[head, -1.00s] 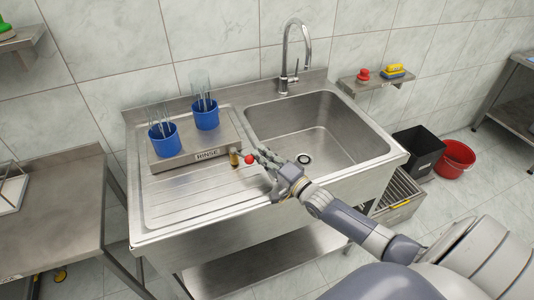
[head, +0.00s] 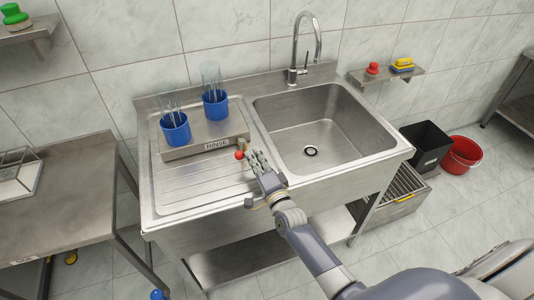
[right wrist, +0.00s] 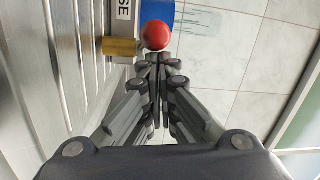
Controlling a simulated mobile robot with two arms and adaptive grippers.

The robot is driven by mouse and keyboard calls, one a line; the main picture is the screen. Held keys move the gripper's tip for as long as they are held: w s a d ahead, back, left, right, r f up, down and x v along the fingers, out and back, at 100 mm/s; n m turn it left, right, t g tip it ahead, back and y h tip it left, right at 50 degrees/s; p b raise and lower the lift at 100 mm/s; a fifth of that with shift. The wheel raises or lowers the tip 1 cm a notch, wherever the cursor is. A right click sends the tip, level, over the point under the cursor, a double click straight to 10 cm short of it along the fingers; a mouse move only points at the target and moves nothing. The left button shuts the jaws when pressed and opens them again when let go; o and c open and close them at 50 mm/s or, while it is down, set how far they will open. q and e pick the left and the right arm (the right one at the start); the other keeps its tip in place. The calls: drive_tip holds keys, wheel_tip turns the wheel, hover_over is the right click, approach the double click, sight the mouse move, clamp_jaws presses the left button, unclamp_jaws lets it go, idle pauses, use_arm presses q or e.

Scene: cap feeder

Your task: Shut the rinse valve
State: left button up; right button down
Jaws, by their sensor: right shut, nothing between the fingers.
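The rinse valve is a short brass body (head: 243,146) at the right end of the face of the steel block marked RINSE (head: 217,144). Its red ball knob (head: 239,155) now sits in front of the brass body, roughly in line with it. My right gripper (head: 252,156) is shut and empty, just right of the knob. In the right wrist view the closed fingertips (right wrist: 158,62) are right by the red knob (right wrist: 155,35); I cannot tell if they touch. The brass body (right wrist: 121,47) shows beside it. My left gripper is not in view.
Two blue cups (head: 175,128) with glass tubes stand on the block. The sink basin (head: 320,130) lies to the right, with a tall faucet (head: 296,68) behind. A side table (head: 75,190) stands at the left.

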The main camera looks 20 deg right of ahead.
sight(240, 158)
drive_tip(key=shift+a+f, duration=0.1)
drive_tip(key=shift+a, duration=0.75)
drive_tip(key=shift+w+a+b, duration=0.25)
drive_tip(key=shift+a+b, duration=0.2)
drive_tip(key=shift+a, duration=0.75)
drive_tip(key=shift+w+a+b, duration=0.2)
drive_tip(key=shift+w+a, duration=0.15)
drive_tip(key=shift+a, duration=0.3)
drive_tip(key=shift+w+a+b, duration=0.2)
drive_tip(key=shift+w+a, duration=0.1)
drive_tip(key=shift+a, duration=0.3)
